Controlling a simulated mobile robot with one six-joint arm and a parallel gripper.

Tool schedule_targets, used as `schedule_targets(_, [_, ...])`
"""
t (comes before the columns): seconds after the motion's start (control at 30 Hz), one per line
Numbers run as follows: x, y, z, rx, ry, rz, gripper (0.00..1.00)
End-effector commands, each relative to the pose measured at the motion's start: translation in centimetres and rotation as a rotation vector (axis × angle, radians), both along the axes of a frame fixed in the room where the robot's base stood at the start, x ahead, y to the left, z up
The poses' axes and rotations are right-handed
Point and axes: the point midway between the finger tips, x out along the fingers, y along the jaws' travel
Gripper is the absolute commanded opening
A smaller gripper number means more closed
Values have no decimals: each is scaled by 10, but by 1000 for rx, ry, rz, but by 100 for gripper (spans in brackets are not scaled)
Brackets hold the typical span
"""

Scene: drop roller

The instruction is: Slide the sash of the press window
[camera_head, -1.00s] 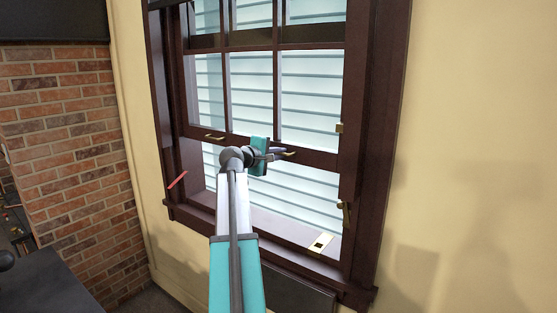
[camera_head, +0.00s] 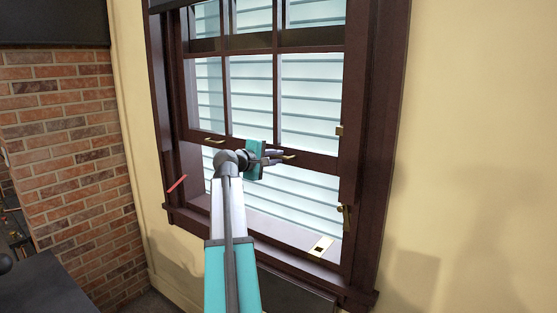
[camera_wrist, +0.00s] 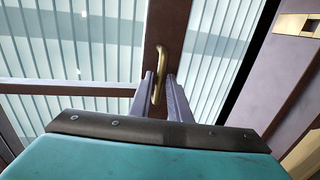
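The press window has a dark wooden sash (camera_head: 316,158) with glass panes. Its bottom rail stands well above the sill, with an open gap below. Two brass handles are on the rail: a left one (camera_head: 214,140) and a right one (camera_head: 289,157). My gripper (camera_head: 279,157) is at the right handle. In the wrist view, the two grey fingers of my gripper (camera_wrist: 163,88) stand apart, one on each side of the brass handle (camera_wrist: 161,62). A gap shows between the fingers, and I cannot tell whether either touches the handle.
The dark window frame (camera_head: 376,150) surrounds the sash. A red marker (camera_head: 177,183) is at the lower left. A brick wall (camera_head: 65,150) stands to the left; plain wall lies to the right.

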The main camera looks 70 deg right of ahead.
Motion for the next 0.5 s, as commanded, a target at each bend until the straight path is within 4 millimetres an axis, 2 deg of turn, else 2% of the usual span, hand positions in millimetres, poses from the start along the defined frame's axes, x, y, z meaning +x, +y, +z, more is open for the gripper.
schedule_targets(0.5, [21, 80, 14, -2, -1, 3, 17])
